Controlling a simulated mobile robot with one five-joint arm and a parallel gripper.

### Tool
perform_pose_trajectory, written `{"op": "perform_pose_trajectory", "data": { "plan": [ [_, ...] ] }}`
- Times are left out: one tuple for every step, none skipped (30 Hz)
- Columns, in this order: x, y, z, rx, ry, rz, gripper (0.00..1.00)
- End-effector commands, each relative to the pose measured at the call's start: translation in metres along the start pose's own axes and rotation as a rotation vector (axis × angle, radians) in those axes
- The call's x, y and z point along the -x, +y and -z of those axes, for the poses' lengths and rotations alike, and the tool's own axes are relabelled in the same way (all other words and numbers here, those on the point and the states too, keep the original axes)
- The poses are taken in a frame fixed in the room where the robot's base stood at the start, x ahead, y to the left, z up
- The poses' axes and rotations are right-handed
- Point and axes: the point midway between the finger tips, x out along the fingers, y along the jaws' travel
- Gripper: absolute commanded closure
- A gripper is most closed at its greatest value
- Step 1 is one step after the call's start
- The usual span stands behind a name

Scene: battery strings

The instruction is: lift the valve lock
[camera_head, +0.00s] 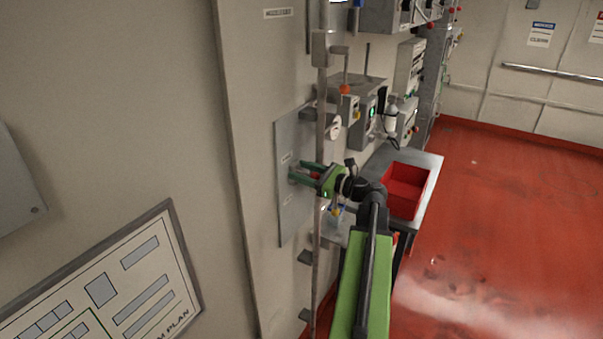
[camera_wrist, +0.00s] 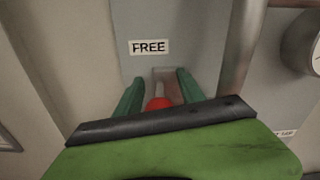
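A red-tipped metal piece, which I take to be the valve lock (camera_wrist: 158,103), sits on a grey wall plate (camera_wrist: 150,18) just below a label reading FREE (camera_wrist: 149,47). Its red end lies between the two green fingers of my gripper (camera_wrist: 161,78), which stand apart with a gap visible on the right side. The body of my gripper hides its lower part. In the head view my gripper (camera_head: 298,172) reaches the grey plate (camera_head: 292,215) from the right, with a bit of red between its fingers.
A vertical pipe (camera_head: 316,268) runs just right of the plate; it is close on the right in the wrist view (camera_wrist: 243,45). A round gauge (camera_head: 333,127) is above right. A red bin (camera_head: 420,180) stands on a bench (camera_head: 425,160) behind. Red floor is open at right.

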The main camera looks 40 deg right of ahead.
Motion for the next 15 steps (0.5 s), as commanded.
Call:
{"op": "perform_pose_trajectory", "data": {
  "plan": [
    [0.000, 0.000, 0.000, 0.000, 0.001, 0.000, 0.50],
    [0.000, 0.000, 0.000, 0.000, 0.001, -0.001, 0.50],
    [0.000, 0.000, 0.001, 0.000, 0.001, -0.001, 0.50],
    [0.000, 0.000, 0.001, 0.001, 0.002, -0.001, 0.50],
    [0.000, 0.000, 0.001, 0.001, 0.002, -0.001, 0.50],
    [0.000, 0.001, 0.001, 0.001, 0.002, -0.001, 0.50],
    [0.000, 0.001, 0.001, 0.001, 0.002, -0.001, 0.50],
    [0.000, 0.001, 0.001, 0.001, 0.002, -0.001, 0.50],
    [0.001, 0.001, 0.001, 0.001, 0.003, -0.001, 0.50],
    [0.003, 0.001, 0.001, 0.001, 0.003, -0.001, 0.50],
    [0.005, 0.000, 0.001, 0.001, 0.003, 0.000, 0.50],
    [0.011, 0.000, 0.001, 0.001, 0.003, 0.001, 0.50],
    [0.016, 0.000, 0.001, 0.001, 0.004, 0.002, 0.50],
    [0.022, 0.001, 0.001, 0.001, 0.004, 0.001, 0.50],
    [0.031, 0.001, 0.001, 0.001, 0.004, 0.003, 0.50]
  ]
}}
